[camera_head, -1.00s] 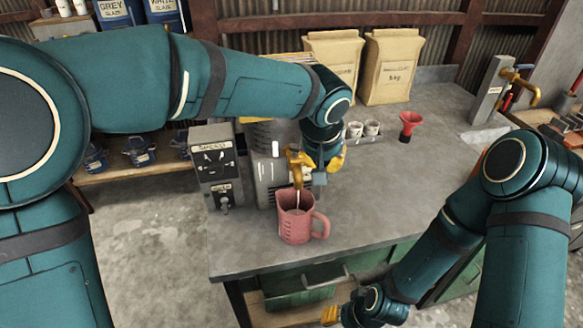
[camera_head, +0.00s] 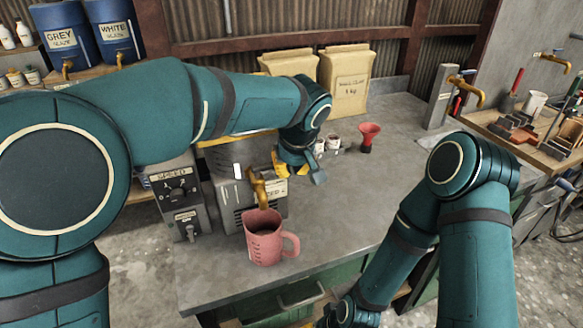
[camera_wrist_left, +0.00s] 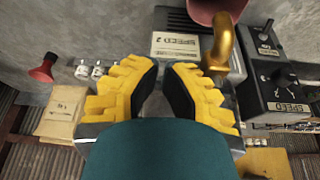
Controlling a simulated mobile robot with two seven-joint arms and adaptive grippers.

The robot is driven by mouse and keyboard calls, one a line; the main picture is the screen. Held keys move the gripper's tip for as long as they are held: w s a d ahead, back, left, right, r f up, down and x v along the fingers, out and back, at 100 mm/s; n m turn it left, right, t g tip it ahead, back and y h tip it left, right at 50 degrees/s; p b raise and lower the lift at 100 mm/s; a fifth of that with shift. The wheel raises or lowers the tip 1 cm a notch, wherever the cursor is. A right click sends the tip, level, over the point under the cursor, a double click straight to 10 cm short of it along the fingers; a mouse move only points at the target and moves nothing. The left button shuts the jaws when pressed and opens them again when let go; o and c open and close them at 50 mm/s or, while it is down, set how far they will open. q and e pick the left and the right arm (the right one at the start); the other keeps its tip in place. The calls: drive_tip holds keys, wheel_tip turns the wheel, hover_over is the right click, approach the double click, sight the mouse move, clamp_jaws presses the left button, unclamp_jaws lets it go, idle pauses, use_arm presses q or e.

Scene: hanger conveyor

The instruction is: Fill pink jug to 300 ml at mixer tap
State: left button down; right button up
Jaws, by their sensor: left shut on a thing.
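The pink jug (camera_head: 264,246) stands upright on the counter under the brass spout of the mixer tap (camera_head: 262,192). Its handle points right, and its water level and marks cannot be read. The jug's edge (camera_wrist_left: 213,10) and the brass spout (camera_wrist_left: 222,48) also show in the left wrist view. My left gripper (camera_head: 290,172) is just right of the spout, shut on what seems to be the tap handle, mostly hidden by the fingers. The yellow fingers (camera_wrist_left: 158,92) show in the left wrist view. My right gripper's fingers are outside the frame.
A grey speed control box (camera_head: 177,196) stands left of the tap. Small cups (camera_head: 333,143), a red funnel (camera_head: 368,134) and paper clay bags (camera_head: 346,80) stand behind. Another brass tap (camera_head: 468,90) is at the back right. The counter right of the jug is clear.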

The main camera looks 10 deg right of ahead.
use_arm(q)
drive_tip(key=shift+a, duration=0.15)
idle(0.4)
drive_tip(key=shift+s+a+b, duration=0.25)
drive_tip(key=shift+a+b, duration=0.15)
drive_tip(key=shift+a, duration=0.2)
